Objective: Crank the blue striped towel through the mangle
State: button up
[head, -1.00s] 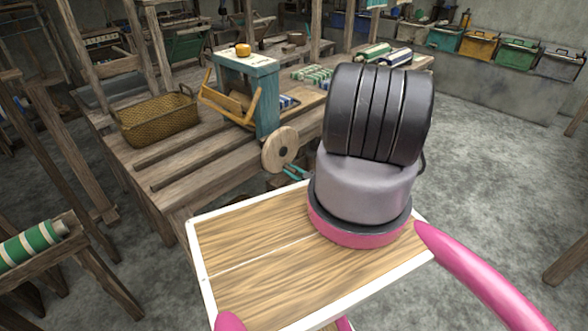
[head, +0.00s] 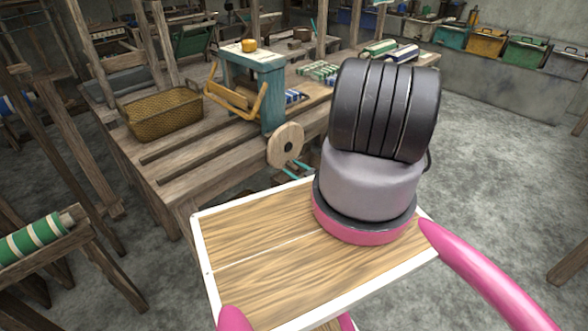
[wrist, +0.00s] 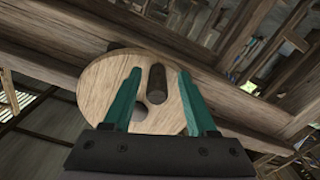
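The mangle (head: 272,99) is a teal frame with a pale top, standing at the near right edge of the wooden table. A blue and white striped cloth (head: 293,96) shows just behind its right post; most of it is hidden. A round wooden crank disc (head: 285,145) faces me, low on the mangle's near side. It fills the middle of the wrist view (wrist: 98,88), with a dark peg (wrist: 157,87) sticking out and a dark hole below. My gripper (wrist: 158,75) is open, its teal fingers either side of the peg. I cannot tell whether they touch it.
A woven basket (head: 163,113) sits on the table (head: 190,163) left of the mangle. Green striped rolls (head: 319,70) and more rolls lie behind. A striped roll (head: 34,238) rests on a wooden frame at left.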

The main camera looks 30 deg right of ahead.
jog(key=v, duration=1)
jog(key=shift+s+d, duration=0.2)
jog(key=shift+s, duration=0.15)
jog(key=shift+r, duration=0.1)
